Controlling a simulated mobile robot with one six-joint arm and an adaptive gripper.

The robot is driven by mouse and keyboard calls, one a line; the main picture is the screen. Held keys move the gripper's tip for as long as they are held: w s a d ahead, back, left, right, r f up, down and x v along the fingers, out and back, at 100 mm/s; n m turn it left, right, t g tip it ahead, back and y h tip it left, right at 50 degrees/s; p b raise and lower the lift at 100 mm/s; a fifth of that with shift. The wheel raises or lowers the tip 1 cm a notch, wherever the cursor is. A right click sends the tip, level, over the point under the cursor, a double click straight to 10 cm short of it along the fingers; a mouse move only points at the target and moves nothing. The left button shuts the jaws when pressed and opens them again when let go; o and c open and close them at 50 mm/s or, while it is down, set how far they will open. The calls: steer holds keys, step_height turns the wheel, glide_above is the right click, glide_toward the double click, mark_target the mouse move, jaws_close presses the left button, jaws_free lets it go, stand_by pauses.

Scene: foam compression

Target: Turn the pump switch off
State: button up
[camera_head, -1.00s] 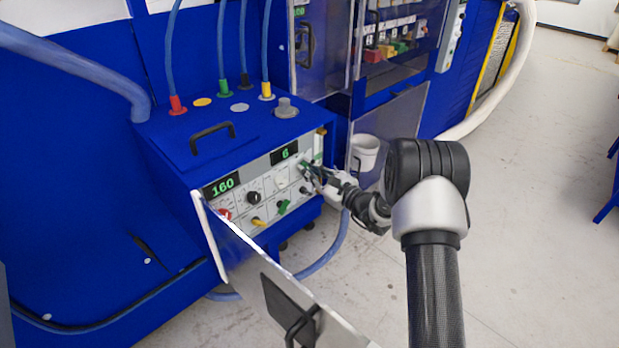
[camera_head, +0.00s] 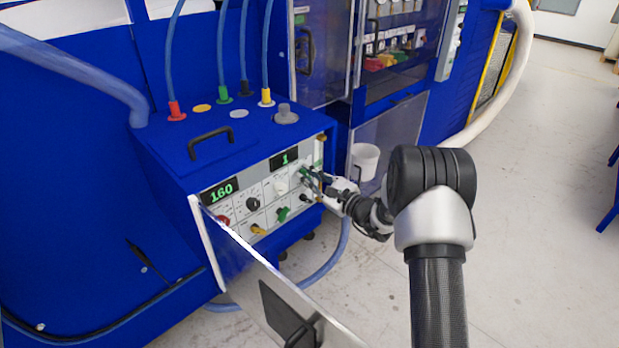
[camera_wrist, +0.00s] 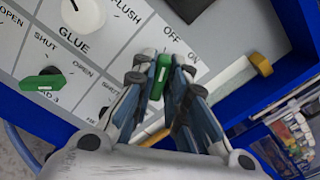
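The green switch (camera_wrist: 161,75) sits beside the OFF and ON labels on the control panel, at the panel's upper right in the head view. My gripper (camera_wrist: 162,68) has its two fingers on either side of this switch, with the fingertips close against it, so it looks shut on the switch. In the head view my gripper (camera_head: 312,180) reaches the panel from the right and covers most of the switch. The panel (camera_head: 240,222) has two green displays, one reading 160 and a small one (camera_head: 284,158) reading about 1.
A green valve handle (camera_wrist: 43,83) and a white GLUE knob (camera_wrist: 83,12) lie left of the fingers. A yellow-ended latch piece (camera_wrist: 260,64) is at the right. The open panel door (camera_head: 270,285) hangs in front. A white bucket (camera_head: 365,162) stands behind my wrist.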

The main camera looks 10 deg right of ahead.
steer(key=o, duration=0.3)
steer(key=shift+o, duration=0.2)
steer(key=v, duration=1.2)
